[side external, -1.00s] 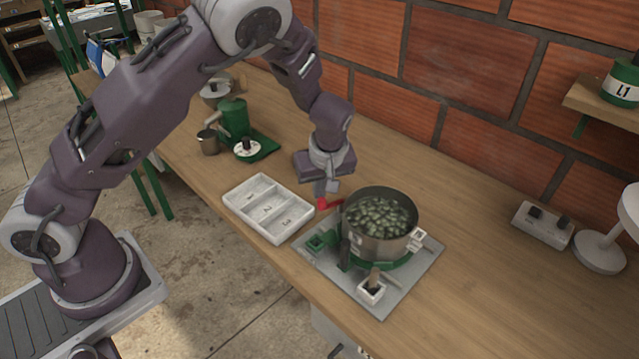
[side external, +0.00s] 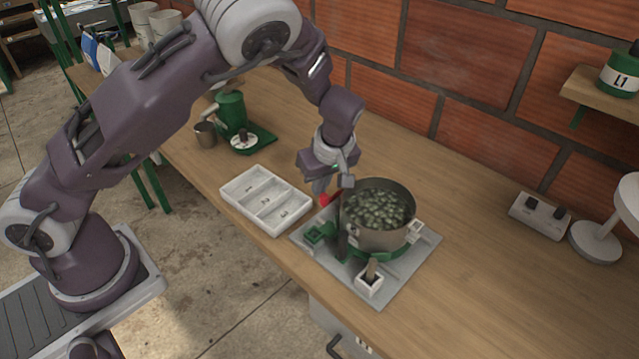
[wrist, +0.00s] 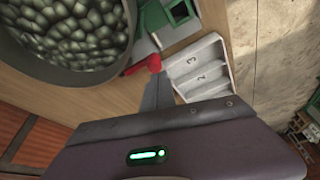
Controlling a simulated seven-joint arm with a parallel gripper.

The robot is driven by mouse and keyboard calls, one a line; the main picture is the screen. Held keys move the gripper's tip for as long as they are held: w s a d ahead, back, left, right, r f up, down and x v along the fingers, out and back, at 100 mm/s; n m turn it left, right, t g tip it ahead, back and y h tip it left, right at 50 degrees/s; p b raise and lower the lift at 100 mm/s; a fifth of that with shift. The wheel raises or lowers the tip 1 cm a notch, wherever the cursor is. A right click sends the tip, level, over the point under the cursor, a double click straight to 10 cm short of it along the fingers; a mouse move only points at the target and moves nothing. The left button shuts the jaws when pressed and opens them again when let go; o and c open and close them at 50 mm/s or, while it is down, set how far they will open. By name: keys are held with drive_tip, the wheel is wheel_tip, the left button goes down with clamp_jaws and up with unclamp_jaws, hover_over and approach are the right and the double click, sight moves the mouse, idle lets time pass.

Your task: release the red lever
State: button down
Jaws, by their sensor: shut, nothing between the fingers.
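The red lever (side external: 327,199) sticks out at the left side of a metal pot (side external: 378,215) full of green pieces. In the wrist view the red lever (wrist: 146,64) lies beside the pot's rim, its round end toward the white tray. My gripper (side external: 333,187) is shut and empty, pointing down right by the lever. In the wrist view its fingers (wrist: 158,92) end just beside the lever's round end; I cannot tell whether they touch it. The gripper partly hides the lever in the side view.
The pot stands on a grey plate (side external: 415,258) with green and white fittings. A white three-part tray (side external: 266,200) lies to the left. A green device (side external: 232,115) and a metal cup (side external: 205,135) stand farther back.

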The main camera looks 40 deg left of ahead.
wheel_tip(320, 180, up, 10)
drive_tip(key=shift+a+f, duration=0.25)
drive_tip(key=shift+a, duration=0.1)
idle(0.4)
drive_tip(key=s+r+m+t+h, duration=0.2)
drive_tip(key=s+r+m+h, duration=0.45)
drive_tip(key=s+r, duration=0.85)
drive_tip(key=s+m+t+y, duration=0.2)
drive_tip(key=s+m, duration=0.6)
drive_tip(key=s, duration=0.4)
drive_tip(key=shift+s+y, duration=0.25)
drive_tip(key=shift+y, duration=0.2)
